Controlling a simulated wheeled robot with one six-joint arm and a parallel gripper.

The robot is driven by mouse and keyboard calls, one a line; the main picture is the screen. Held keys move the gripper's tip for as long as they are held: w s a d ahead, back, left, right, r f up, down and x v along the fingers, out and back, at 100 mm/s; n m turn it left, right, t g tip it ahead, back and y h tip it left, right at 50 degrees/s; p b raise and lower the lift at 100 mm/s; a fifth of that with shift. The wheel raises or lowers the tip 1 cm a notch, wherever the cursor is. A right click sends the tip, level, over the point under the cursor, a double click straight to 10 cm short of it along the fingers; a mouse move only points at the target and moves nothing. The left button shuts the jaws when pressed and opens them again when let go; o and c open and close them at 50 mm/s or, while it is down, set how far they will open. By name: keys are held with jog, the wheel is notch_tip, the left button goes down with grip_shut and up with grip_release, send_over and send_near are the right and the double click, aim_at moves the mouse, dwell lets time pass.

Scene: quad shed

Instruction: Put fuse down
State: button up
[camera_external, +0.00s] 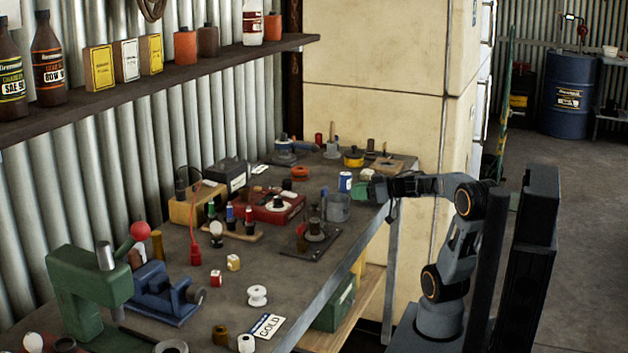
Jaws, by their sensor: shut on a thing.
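My gripper (370,188) is over the right edge of the workbench (330,262), at the end of the arm reaching in from the right. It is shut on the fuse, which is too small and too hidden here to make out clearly. A green block-like shape (358,191) shows at the gripper's tip; I cannot tell whether it is part of the gripper. A blue and white can (345,182) and a grey open tin (337,208) stand just left of the gripper in the picture.
A wooden rack with small bottles (231,228), a red case (273,208) and a dark plate with a post (314,240) crowd the bench's middle. A green press (85,290) and a blue vise (160,290) stand at the near left. Some bare bench lies around the white spool (257,296).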

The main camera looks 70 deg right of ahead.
jog(key=shift+w+a+f, duration=0.1)
jog(key=shift+w, duration=0.25)
jog(key=shift+s, duration=0.1)
jog(key=shift+f, duration=0.2)
jog(key=o, duration=0.9)
jog(key=shift+f+b, duration=0.2)
jog(key=shift+b, duration=0.3)
jog(key=shift+s+r, duration=0.15)
jog(key=shift+r, duration=0.1)
jog(key=p+v, duration=0.8)
jog(key=v, duration=0.4)
jog(key=shift+d, duration=0.35)
jog(key=shift+o, duration=0.3)
jog(key=shift+s+d+r+p, duration=0.1)
jog(key=shift+s+r+p, duration=0.2)
jog(key=shift+s, duration=0.35)
